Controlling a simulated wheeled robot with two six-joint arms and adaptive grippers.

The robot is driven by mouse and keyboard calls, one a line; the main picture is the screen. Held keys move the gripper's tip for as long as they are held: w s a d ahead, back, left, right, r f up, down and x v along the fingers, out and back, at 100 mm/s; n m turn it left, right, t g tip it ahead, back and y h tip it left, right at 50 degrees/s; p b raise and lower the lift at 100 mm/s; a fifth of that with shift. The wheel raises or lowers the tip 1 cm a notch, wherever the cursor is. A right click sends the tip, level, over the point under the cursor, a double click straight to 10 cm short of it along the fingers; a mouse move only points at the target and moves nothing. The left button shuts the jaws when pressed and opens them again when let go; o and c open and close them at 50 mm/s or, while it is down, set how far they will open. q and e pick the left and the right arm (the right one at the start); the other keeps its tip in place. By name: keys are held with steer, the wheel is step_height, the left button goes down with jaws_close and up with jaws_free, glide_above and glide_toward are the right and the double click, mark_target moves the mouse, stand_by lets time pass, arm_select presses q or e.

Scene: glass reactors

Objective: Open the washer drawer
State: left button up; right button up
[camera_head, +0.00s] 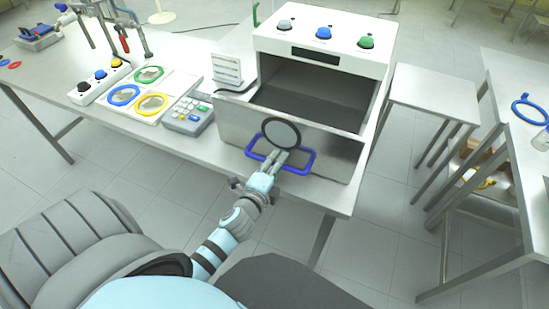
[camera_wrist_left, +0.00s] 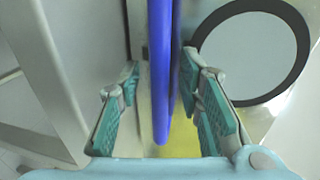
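The washer (camera_head: 325,35) is a white box with three coloured buttons on top, standing on the table. Its grey drawer (camera_head: 235,122) has its front standing out from the box, with a dark hollow showing behind and above it. A blue handle (camera_head: 308,163) sticks out from the drawer front. My left gripper (camera_head: 277,158) is at the handle. In the left wrist view the blue handle bar (camera_wrist_left: 160,70) runs between the fingers of the left gripper (camera_wrist_left: 160,85), which are apart with gaps beside the bar. My right gripper is not in view.
A round black-rimmed disc (camera_head: 281,133) is at the drawer front, above the handle. A keypad (camera_head: 188,115), a tray with coloured rings (camera_head: 150,92) and a button box (camera_head: 98,82) stand left on the table. A small side table (camera_head: 435,92) stands right.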

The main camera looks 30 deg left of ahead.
arm_select(q)
steer(key=v, duration=1.1)
steer(key=shift+s, duration=0.4)
steer(key=shift+r, duration=0.1)
steer(key=s+f+n+g+h, duration=0.1)
steer(key=s+f+n+g, duration=0.4)
steer(key=f, duration=0.8)
steer(key=s+f+n+g, duration=0.35)
steer(key=s+f, duration=0.35)
steer(key=f, duration=0.6)
steer(key=s+f+n+g+h, duration=0.1)
steer(key=s+f+n+g, duration=0.4)
steer(key=s+f, duration=0.8)
steer(key=shift+s+a+f+n+g, duration=0.4)
steer(key=shift+s+n, duration=0.75)
steer(key=shift+s, duration=0.35)
